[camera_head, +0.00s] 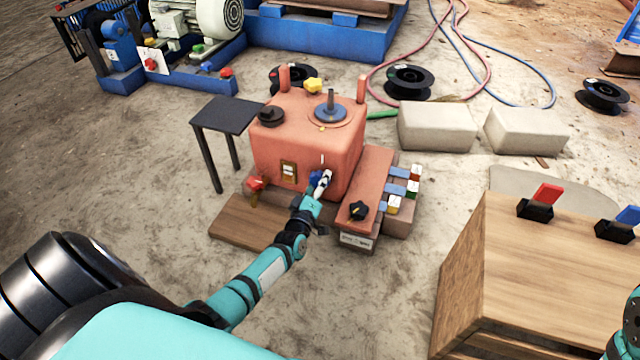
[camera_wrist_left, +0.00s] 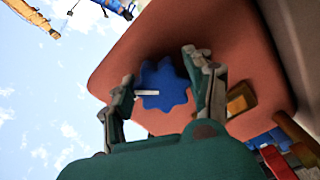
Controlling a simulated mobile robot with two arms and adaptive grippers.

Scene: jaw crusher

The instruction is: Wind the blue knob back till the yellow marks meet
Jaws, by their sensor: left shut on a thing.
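The blue knob (camera_head: 314,177) is on the front face of the red-orange machine box (camera_head: 270,150). My left gripper (camera_head: 321,184) is at the knob and partly covers it. In the left wrist view the lobed blue knob (camera_wrist_left: 165,84) sits between the two fingers of the left gripper (camera_wrist_left: 164,88), which is shut on it. A pale bar shows across the knob's left part. A short pale line is on the box face above the knob; I cannot make out whether yellow marks meet. My right gripper is out of view; only a bit of teal arm shows at the right edge.
A red knob (camera_head: 255,183) is left of the blue one, and a black knob (camera_head: 358,210) is on the side block to the right. A dark stand (camera_head: 226,115) is at the left. A wooden cabinet (camera_head: 540,265) with switches stands at the right.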

